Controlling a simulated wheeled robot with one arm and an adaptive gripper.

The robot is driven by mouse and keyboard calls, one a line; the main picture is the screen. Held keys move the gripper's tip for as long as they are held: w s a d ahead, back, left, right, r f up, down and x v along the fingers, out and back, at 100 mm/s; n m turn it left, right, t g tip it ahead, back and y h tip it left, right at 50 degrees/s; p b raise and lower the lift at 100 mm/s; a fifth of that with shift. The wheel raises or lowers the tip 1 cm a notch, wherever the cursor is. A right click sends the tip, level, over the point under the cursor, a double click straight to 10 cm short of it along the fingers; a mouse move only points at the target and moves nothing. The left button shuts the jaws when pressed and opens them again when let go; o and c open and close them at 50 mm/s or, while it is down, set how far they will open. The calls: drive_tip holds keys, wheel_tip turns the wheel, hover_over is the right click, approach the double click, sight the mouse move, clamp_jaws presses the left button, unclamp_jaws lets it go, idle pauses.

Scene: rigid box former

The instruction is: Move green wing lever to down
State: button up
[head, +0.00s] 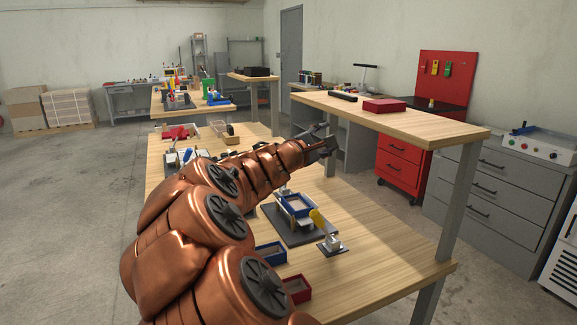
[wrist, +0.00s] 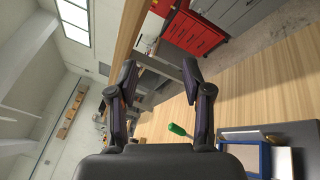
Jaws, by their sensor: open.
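The box former shows in the head view as a blue frame (head: 297,204) on a dark base plate (head: 283,231) on the wooden bench. The wrist view shows the same blue frame (wrist: 263,158) at lower right. A green handle (wrist: 179,130) on a short metal stem, probably the green wing lever, lies beside it in the wrist view; it is hidden behind my arm or too small to make out in the head view. My gripper (head: 322,146) is open and empty, raised above the bench and apart from the former. Its spread fingers (wrist: 159,64) also show in the wrist view.
A yellow-handled part (head: 317,218) stands in front of the former, with a small metal fixture (head: 333,243) nearby. A raised shelf (head: 400,119) stands behind my gripper. The bench's right side is clear.

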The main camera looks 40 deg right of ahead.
drive_tip(key=w+d+f+n+t+y+b, duration=0.3)
drive_tip(key=w+f+n+t, duration=0.5)
drive_tip(key=w+f+n, duration=1)
drive_tip(key=shift+w+d+r+m+p, duration=0.4)
drive_tip(key=shift+w+d+p, duration=0.25)
drive_tip(key=shift+w+d, duration=0.4)
drive_tip(key=shift+w+d+r+m+p, duration=0.25)
drive_tip(key=shift+w+d+r+p, duration=0.3)
drive_tip(key=shift+w+d, duration=0.5)
drive_tip(key=shift+w+d+r+m+p, duration=0.35)
drive_tip(key=shift+w+d+p, duration=0.4)
drive_tip(key=shift+d, duration=0.6)
clamp_jaws()
